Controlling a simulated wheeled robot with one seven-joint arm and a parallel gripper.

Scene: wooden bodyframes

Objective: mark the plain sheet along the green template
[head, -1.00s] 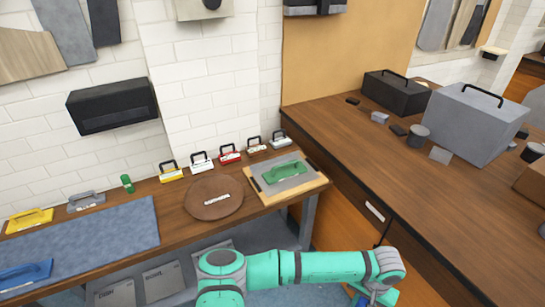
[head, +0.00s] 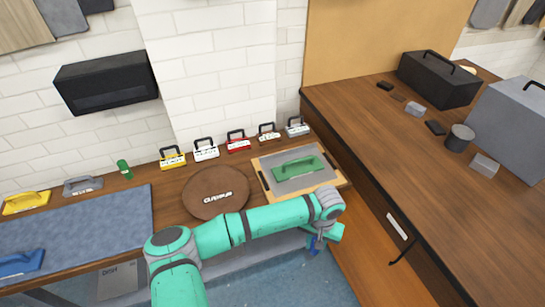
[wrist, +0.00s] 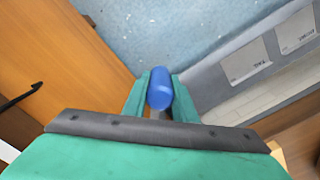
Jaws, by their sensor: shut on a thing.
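The green template (head: 298,167), a plate with a handle, lies on the plain grey sheet (head: 312,181) on a wooden board (head: 265,163) at the right end of the bench. My gripper (head: 316,246) is in front of the bench edge, below and to the right of the board, apart from it. In the wrist view my gripper (wrist: 160,92) is shut on a blue cylinder (wrist: 160,90), likely a marker, with blue floor behind it. The blue cylinder (head: 314,250) is small and partly hidden in the head view.
A round brown disc (head: 202,196) lies left of the board. Several handled blocks, one red (head: 239,145), line the wall behind. A green cylinder (head: 124,170) stands near the blue-grey mat (head: 100,215). A higher counter (head: 420,170) with boxes borders the right.

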